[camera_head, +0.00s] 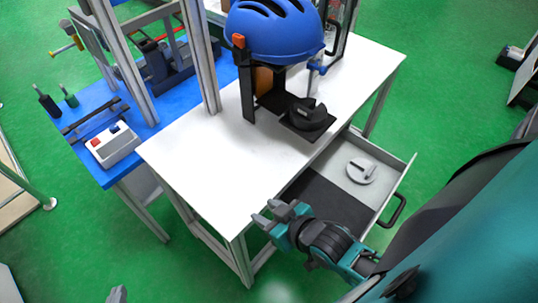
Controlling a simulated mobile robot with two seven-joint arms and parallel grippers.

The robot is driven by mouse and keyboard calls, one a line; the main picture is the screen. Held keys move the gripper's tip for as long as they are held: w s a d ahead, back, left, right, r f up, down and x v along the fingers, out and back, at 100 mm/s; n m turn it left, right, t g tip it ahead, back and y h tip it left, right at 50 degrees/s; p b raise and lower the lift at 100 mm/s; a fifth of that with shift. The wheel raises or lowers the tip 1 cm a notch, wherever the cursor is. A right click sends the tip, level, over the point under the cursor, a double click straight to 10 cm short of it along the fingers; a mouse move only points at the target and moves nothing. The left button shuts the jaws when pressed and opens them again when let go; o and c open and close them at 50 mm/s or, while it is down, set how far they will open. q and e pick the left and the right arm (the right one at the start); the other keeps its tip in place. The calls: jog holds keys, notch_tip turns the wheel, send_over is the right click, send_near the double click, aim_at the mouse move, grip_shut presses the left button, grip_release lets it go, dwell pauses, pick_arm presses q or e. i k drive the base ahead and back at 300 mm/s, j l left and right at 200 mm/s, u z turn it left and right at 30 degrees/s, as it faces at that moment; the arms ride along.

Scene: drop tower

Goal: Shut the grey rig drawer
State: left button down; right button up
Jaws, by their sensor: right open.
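The grey rig drawer (401,176) stands pulled out from under the right side of the white table. Its black handle (397,210) is on the outer front face. A round light-grey weight-like piece (362,172) lies inside, beside a dark lining. My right gripper (267,213) is open and empty near the table's front edge, left of the drawer's near end and apart from the handle. My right arm covers part of the near side of the drawer. Only a grey tip of my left gripper (117,294) shows at the bottom edge; its jaws cannot be made out.
A blue helmet (275,34) sits on a rig on the white table (190,165), with a black round piece (307,114) below it. A blue bench (92,169) with a red-and-blue button box (112,145) stands at left. Green floor is clear beyond the drawer.

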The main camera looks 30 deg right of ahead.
aim_at(325, 185)
jog(key=k+z, duration=0.1)
jog(key=z, duration=0.4)
jog(key=k+z, duration=0.1)
jog(key=z, duration=0.4)
jog(key=k+l+z, duration=0.1)
jog(key=z, duration=0.35)
jog(key=l+z, duration=0.1)
jog(key=z, duration=0.4)
jog(key=i+l+u, duration=0.1)
jog(key=u, duration=0.2)
jog(key=i+l+u, duration=0.15)
jog(key=u, duration=0.15)
